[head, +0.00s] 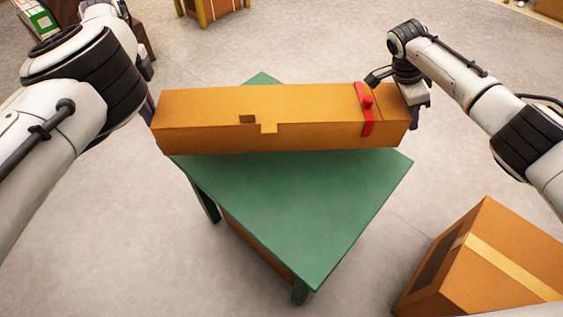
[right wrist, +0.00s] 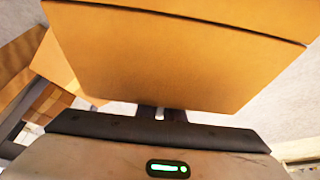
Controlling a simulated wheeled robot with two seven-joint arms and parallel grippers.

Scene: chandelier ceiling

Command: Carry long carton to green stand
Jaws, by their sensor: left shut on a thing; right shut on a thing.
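The long orange-brown carton (head: 240,108) lies level across the far half of the green stand (head: 285,205) in the head view. Its two ends reach past the stand's edges. I cannot tell whether its underside touches the top or hangs just above it. A red band with a knob circles its right part. My left gripper (head: 151,108) is at the carton's left end, mostly hidden, and shut on it. My right gripper (head: 411,103) is shut on the right end. In the right wrist view the carton (right wrist: 180,55) fills the space before the gripper.
A taped cardboard box (head: 490,262) stands on the floor at the lower right, near the stand. A wooden-framed item (head: 213,8) stands at the far top, and a shelf-like unit with green items (head: 38,18) at the top left. The stand's near half is bare.

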